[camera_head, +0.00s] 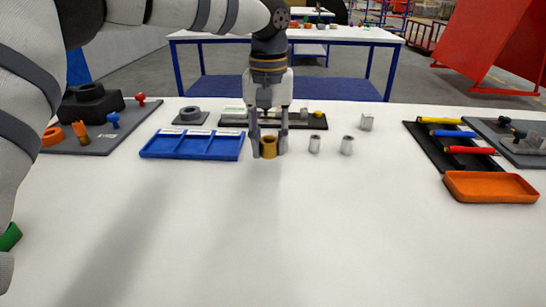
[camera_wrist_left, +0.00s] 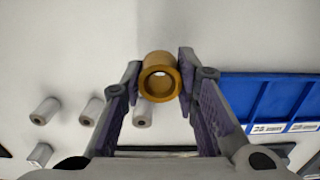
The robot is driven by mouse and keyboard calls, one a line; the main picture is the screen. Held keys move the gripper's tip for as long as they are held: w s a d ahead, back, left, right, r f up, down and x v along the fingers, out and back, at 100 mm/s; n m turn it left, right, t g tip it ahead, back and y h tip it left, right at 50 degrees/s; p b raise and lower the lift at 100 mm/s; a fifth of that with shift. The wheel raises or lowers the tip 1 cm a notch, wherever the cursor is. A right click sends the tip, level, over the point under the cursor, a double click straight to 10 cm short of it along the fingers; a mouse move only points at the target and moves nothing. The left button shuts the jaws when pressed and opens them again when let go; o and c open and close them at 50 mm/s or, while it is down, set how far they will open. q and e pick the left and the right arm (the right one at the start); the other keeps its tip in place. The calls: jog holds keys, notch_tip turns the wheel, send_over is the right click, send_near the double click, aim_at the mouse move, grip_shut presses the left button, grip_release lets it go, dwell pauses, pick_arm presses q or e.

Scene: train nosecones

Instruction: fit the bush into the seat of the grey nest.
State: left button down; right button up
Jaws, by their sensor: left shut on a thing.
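The bush is a short brass-coloured hollow cylinder (camera_head: 269,147). It also shows in the left wrist view (camera_wrist_left: 159,82), its round bore facing the camera. My left gripper (camera_head: 268,150) comes down from above and is shut on the bush, one finger at each side; its fingers also show in the left wrist view (camera_wrist_left: 160,78). The bush is upright, at or just above the white table; I cannot tell if it touches. The grey nest (camera_head: 190,114), a ring-shaped block on a dark plate, sits behind and left of the gripper. My right gripper is not in view.
A blue tray (camera_head: 192,157) lies just left of the gripper. A dark rack (camera_head: 308,122) lies behind. An orange tray (camera_head: 490,198) is at the right. The front of the table is clear.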

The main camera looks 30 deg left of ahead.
aim_at(271, 169)
pick_arm(q)
jog(key=shift+w+d+f, duration=0.1)
jog(key=shift+w+f, duration=0.05)
jog(key=shift+f, duration=0.75)
jog(key=shift+w+f, duration=0.15)
jog(key=shift+f, duration=0.75)
jog(key=shift+f, duration=0.2)
jog(key=c, duration=1.2)
grip_release()
jog(key=shift+c, duration=0.2)
